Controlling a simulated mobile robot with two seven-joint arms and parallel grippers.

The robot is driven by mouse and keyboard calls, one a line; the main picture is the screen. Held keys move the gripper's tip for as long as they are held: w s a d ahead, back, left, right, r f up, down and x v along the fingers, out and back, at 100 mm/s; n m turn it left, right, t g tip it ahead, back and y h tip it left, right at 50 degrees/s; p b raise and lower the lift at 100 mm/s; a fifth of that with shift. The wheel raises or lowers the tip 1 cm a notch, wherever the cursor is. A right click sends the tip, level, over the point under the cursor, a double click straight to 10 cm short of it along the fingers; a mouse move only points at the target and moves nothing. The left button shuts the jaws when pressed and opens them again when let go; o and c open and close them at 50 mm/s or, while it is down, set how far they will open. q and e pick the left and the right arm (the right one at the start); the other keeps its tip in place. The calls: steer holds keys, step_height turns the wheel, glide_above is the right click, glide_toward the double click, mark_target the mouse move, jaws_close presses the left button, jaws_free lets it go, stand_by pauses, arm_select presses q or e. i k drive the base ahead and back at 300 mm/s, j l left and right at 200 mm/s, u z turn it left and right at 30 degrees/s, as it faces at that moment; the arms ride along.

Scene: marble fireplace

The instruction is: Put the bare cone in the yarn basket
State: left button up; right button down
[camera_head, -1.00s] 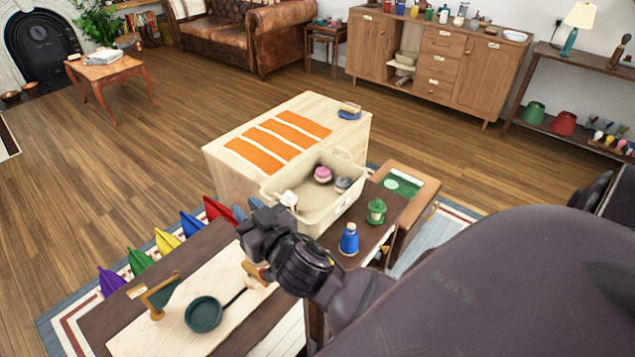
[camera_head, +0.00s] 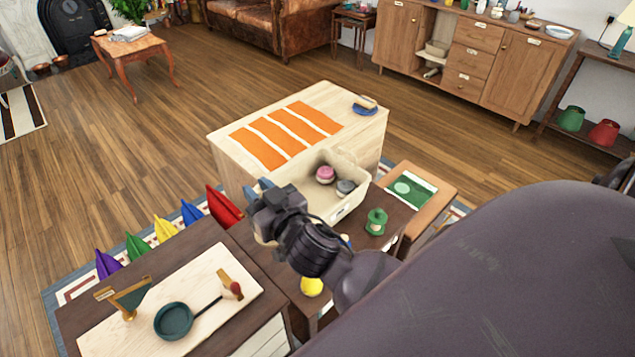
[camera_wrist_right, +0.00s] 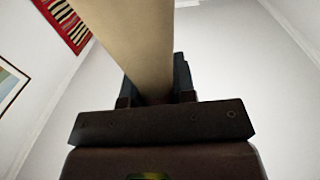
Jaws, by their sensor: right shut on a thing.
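The bare cone (camera_wrist_right: 130,45) is a plain tan piece between the jaws of my right gripper (camera_wrist_right: 155,92) in the right wrist view. In the head view my right gripper (camera_head: 262,218) is shut on it, at the near left side of the yarn basket; only a small tan part shows under the jaws. The yarn basket (camera_head: 345,208) is a cream open bin with a pink ball (camera_head: 325,174) and a grey ball (camera_head: 345,187) inside. My gripper hides its near left corner. My left gripper is not in view.
A pale cabinet (camera_head: 225,135) with orange strips stands behind the basket. A green spool (camera_head: 376,221) is right of it, and a yellow object (camera_head: 312,286) lies below my wrist. A pale board (camera_head: 110,335) with a dark pan (camera_head: 173,321) is at front left.

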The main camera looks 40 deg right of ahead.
mark_target(315, 193)
steer(key=l+u, duration=0.15)
steer(key=l, duration=0.6)
steer(key=l+u, duration=0.15)
steer(key=l, duration=0.65)
steer(key=k, duration=0.05)
